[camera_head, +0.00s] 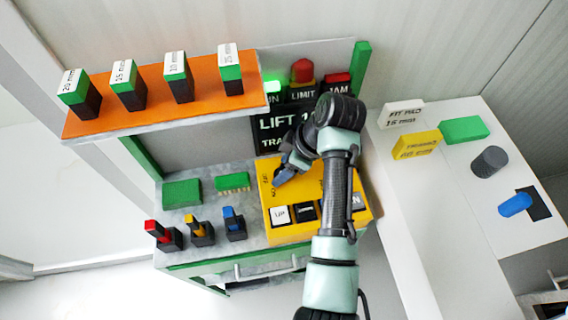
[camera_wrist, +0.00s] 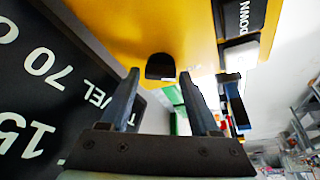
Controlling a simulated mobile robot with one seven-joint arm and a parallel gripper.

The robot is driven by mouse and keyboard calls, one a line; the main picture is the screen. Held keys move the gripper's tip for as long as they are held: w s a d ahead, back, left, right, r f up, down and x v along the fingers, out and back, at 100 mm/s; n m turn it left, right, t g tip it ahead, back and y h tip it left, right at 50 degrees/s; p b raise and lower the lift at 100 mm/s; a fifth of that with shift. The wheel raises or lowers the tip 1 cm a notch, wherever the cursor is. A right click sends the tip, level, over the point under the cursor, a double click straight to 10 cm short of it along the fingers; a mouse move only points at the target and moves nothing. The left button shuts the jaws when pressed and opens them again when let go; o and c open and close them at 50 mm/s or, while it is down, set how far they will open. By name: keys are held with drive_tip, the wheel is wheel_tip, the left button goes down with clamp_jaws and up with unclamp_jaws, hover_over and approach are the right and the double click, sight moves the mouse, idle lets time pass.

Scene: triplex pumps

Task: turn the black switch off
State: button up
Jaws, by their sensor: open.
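A small black switch (camera_wrist: 160,66) sticks out of the yellow control box (camera_wrist: 120,25) in the wrist view. My gripper (camera_wrist: 159,76) is open, with one finger on either side of the switch in that view. I cannot tell whether the fingers touch it. In the head view my gripper (camera_head: 279,182) is over the left part of the yellow box (camera_head: 268,208), and the switch is hidden or too small to make out. The switch's on or off position cannot be read clearly.
The box's front holds a white button (camera_head: 280,215) and a black button (camera_head: 305,211). Red (camera_head: 157,232), yellow (camera_head: 197,228) and blue (camera_head: 234,222) levers stand to its left. A dark lettered sign (camera_head: 268,135) rises behind. An orange shelf (camera_head: 160,95) holds several blocks.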

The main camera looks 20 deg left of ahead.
drive_tip(key=shift+c, duration=0.3)
clamp_jaws()
drive_tip(key=shift+s, duration=0.1)
drive_tip(key=m+t+p, duration=0.1)
drive_tip(key=m+p, duration=0.1)
drive_tip(key=m, duration=0.1)
drive_tip(key=shift+s+r+p, duration=0.1)
drive_tip(key=shift+r+p, duration=0.05)
drive_tip(key=shift+p, duration=0.25)
drive_tip(key=m+p, duration=0.1)
drive_tip(key=m+t+p, duration=0.1)
drive_tip(key=m, duration=0.1)
drive_tip(key=shift+s+a+m+t+h+p, duration=0.1)
drive_tip(key=shift+m+t+h+p, duration=0.2)
drive_tip(key=shift+p, duration=0.05)
drive_tip(key=m+p, duration=0.1)
drive_tip(key=m, duration=0.1)
drive_tip(key=m+t+h+p, duration=0.1)
drive_tip(key=m+p, duration=0.1)
drive_tip(key=m, duration=0.1)
drive_tip(key=shift+t, duration=0.3)
drive_tip(key=shift+m, duration=0.3)
